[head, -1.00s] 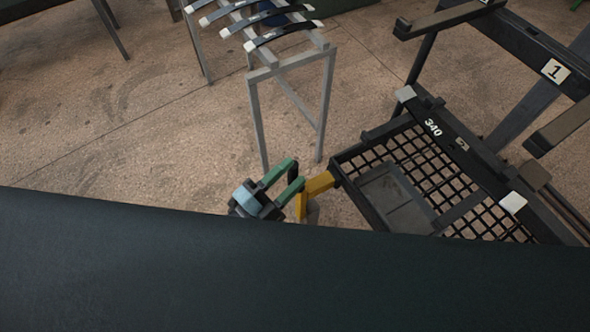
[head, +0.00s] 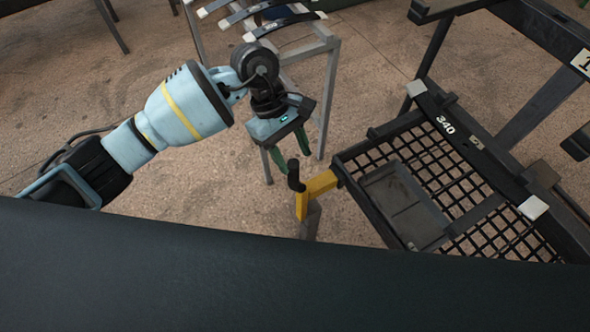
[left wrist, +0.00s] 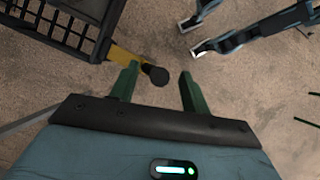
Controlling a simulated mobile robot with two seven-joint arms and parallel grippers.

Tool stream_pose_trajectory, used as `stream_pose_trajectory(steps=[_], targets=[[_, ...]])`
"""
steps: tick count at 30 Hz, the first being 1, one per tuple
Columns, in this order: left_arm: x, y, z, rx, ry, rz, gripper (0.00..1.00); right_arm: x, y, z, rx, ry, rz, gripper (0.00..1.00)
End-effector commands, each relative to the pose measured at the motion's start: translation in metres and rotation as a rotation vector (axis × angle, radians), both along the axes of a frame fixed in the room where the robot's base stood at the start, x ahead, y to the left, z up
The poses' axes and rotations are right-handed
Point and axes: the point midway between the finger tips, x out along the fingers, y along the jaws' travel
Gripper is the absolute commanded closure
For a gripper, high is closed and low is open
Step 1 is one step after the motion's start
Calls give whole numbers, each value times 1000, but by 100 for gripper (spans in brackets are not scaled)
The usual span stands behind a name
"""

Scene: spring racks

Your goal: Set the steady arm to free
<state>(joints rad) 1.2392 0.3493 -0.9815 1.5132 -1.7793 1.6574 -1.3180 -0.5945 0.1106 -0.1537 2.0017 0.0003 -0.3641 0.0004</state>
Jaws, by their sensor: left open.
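The steady arm is a yellow bar (head: 318,184) with a black knob (head: 294,176) at its outer end, at the front left corner of the rack. My left gripper (head: 291,155) hangs above the knob, fingers pointing down. It is open, with green fingers and nothing gripped. In the left wrist view the black knob (left wrist: 158,76) shows between the fingertips (left wrist: 158,78), closer to the left one. The yellow bar (left wrist: 126,55) runs behind that finger toward the rack. I cannot tell whether the knob is level with the tips or beyond them. My right gripper is not in view.
A dark mesh rack (head: 425,184) marked 340 stands to the right, with a grey plate in its basket. A grey metal stand (head: 332,95) carrying curved leaf springs is behind my gripper. A dark surface (head: 250,275) fills the front. Bare floor lies at left.

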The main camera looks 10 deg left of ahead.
Motion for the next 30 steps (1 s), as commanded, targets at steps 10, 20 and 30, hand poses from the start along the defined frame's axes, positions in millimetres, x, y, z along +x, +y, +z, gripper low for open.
stream_pose_trajectory(steps=[10,20,30], targets=[[13,17,3,82,-51,-44,53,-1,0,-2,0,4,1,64],[2,5,-29,79,-47,-41,53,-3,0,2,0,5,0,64],[-7,-5,-65,79,-49,-41,53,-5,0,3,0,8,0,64]])
